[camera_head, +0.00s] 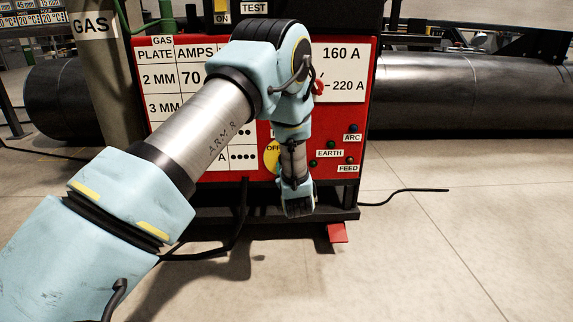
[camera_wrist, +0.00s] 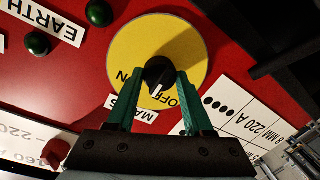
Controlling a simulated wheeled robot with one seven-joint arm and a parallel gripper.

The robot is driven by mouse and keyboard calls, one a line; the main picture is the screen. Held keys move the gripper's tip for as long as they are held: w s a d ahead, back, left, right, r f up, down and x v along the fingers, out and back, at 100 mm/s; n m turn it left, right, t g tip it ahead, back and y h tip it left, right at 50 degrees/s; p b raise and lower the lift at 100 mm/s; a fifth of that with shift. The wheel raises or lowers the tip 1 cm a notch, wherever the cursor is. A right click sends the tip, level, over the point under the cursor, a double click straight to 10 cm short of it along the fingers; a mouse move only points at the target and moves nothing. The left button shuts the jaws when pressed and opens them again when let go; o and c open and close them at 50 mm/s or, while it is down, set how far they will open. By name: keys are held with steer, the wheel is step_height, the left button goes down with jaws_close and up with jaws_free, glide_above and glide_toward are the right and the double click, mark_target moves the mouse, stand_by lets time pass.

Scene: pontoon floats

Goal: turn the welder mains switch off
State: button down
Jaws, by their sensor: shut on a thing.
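The welder mains switch is a black round knob (camera_wrist: 159,70) with a white pointer mark, set on a yellow disc (camera_wrist: 137,48) on the red panel. ON and OFF are printed on the disc, and a MAINS label (camera_wrist: 131,115) sits beside it. The pointer lies between the two words, nearer OFF; its exact setting is hard to tell. My gripper (camera_wrist: 164,76) has its green fingers on both sides of the knob and is shut on it. In the head view, part of the yellow disc (camera_head: 270,156) shows beside my arm, which hides the knob and fingers.
Green buttons (camera_wrist: 38,43) and an EARTH label (camera_wrist: 29,14) are close to the disc. A red knob (camera_head: 318,88) is higher on the welder panel (camera_head: 349,120). A dark pipe (camera_head: 470,95) lies behind. A cable (camera_head: 410,195) crosses the otherwise clear floor at right.

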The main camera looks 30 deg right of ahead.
steer(key=n, duration=0.4)
steer(key=n+b, duration=0.1)
steer(key=n, duration=0.3)
steer(key=shift+a+g+h, duration=0.1)
steer(key=shift+g+h, duration=0.3)
stand_by(0.4)
steer(key=shift+c, duration=1.4)
jaws_free()
steer(key=shift+r, duration=0.1)
steer(key=p+v, duration=0.3)
steer(key=v, duration=0.7)
steer(key=shift+s+a, duration=0.15)
steer(key=shift+s, duration=0.2)
